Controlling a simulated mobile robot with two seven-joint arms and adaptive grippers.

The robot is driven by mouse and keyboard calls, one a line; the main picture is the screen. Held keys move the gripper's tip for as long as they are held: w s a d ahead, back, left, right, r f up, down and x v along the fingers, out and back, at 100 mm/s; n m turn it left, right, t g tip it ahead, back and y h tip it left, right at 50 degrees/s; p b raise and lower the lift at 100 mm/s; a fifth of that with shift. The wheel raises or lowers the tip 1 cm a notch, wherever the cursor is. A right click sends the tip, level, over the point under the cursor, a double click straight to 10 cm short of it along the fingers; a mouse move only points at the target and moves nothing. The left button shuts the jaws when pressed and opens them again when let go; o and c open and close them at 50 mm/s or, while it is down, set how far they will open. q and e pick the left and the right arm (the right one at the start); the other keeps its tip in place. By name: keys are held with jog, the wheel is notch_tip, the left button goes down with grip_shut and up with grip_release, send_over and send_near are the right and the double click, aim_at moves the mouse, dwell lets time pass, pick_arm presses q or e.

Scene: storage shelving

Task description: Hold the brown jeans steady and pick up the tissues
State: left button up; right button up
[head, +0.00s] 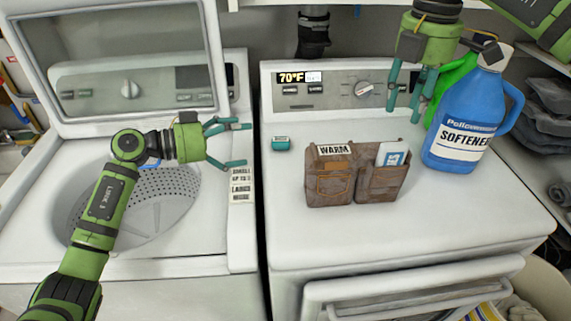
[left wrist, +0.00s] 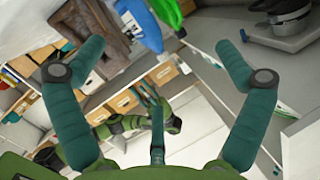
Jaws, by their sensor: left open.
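The brown jeans (head: 330,187) stand on the white dryer top as a folded piece with two pockets. A "WARM" card sticks out of the left pocket. A white pack with a blue mark, seemingly the tissues (head: 392,156), sticks out of the right pocket. My left gripper (head: 242,144) is open and empty, left of the jeans and apart from them. In the left wrist view, the jeans (left wrist: 92,28) show at the upper left. My right gripper (head: 408,92) points down with fingers apart, above and behind the tissues, touching neither.
A blue softener bottle (head: 462,125) and a green container (head: 452,82) stand right of the jeans. The open washer (head: 140,205) is further left. The dryer's front top is clear.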

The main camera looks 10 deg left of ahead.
aim_at(306, 172)
pick_arm(q)
jog(key=s+d+g, duration=0.1)
jog(key=s+d, duration=0.1)
jog(key=d, duration=0.1)
jog(key=s+d+f+m+g, duration=0.1)
jog(key=s+d+g, duration=0.1)
jog(key=d, duration=0.2)
jog(key=s+d+m+g+y, duration=0.1)
jog(key=s+d+g, duration=0.1)
jog(key=d, duration=0.2)
jog(key=shift+d+f, duration=0.15)
jog(key=shift+f, duration=0.25)
jog(key=x, duration=0.5)
jog(key=shift+d+f, duration=0.15)
jog(key=shift+d, duration=0.05)
jog(key=shift+w+d+f, duration=0.15)
jog(key=shift+d+f, duration=0.1)
jog(key=shift+d, duration=0.35)
jog(key=c, duration=1.6)
jog(key=shift+c, duration=0.2)
jog(key=shift+f, duration=0.15)
